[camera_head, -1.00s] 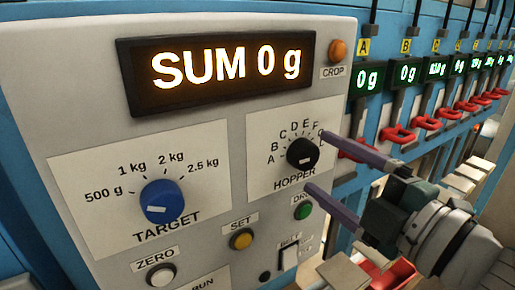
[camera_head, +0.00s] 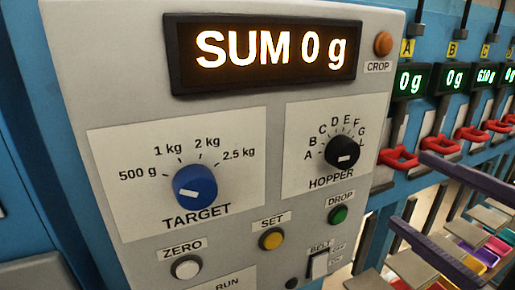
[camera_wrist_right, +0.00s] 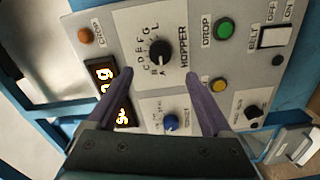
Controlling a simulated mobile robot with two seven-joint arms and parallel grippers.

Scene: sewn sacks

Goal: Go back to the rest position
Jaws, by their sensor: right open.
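My right gripper (camera_head: 409,190) has two long purple fingers, spread apart and empty. In the head view it is at the right edge, to the right of the black HOPPER knob (camera_head: 342,152) and apart from it. In the right wrist view the fingers of my right gripper (camera_wrist_right: 160,77) are wide apart, with the HOPPER knob (camera_wrist_right: 159,53) seen beyond and between the tips. The gripper's body is out of the head view. My left gripper is not in view.
The grey control panel (camera_head: 75,70) carries a display (camera_head: 265,50) reading SUM 0 g, a blue TARGET knob (camera_head: 195,186), a yellow SET button (camera_head: 272,239) and a green DROP button (camera_head: 338,214). Red handles (camera_head: 398,158) and coloured trays (camera_head: 470,262) are at the right.

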